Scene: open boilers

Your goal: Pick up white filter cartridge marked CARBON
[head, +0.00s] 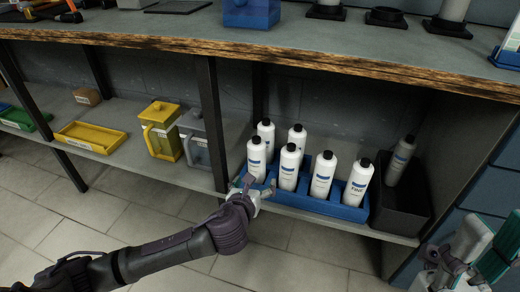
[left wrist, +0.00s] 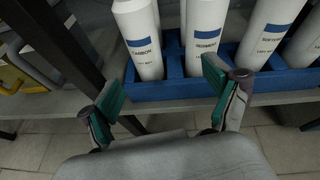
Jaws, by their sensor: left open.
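The white CARBON cartridge (head: 256,158) is a bottle-shaped white cylinder with a black cap and a blue label band. It stands at the left end of the front row in a blue tray (head: 340,211) on the lower shelf. In the left wrist view the CARBON cartridge (left wrist: 142,38) is upright, just beyond the fingertips and between their lines. My left gripper (head: 252,186) is open and empty, low in front of it; its teal-padded fingers show in the left wrist view (left wrist: 161,84). My right gripper (head: 472,250) is at the lower right, away from the shelf; its opening is unclear.
Similar white cartridges (head: 322,176) stand close to the right and behind. A black bin (head: 398,212) holds a tilted one. A dark shelf post (head: 212,125) is close on the left, beside grey and yellow jugs (head: 160,130). The wooden bench edge (head: 300,58) overhangs the shelf.

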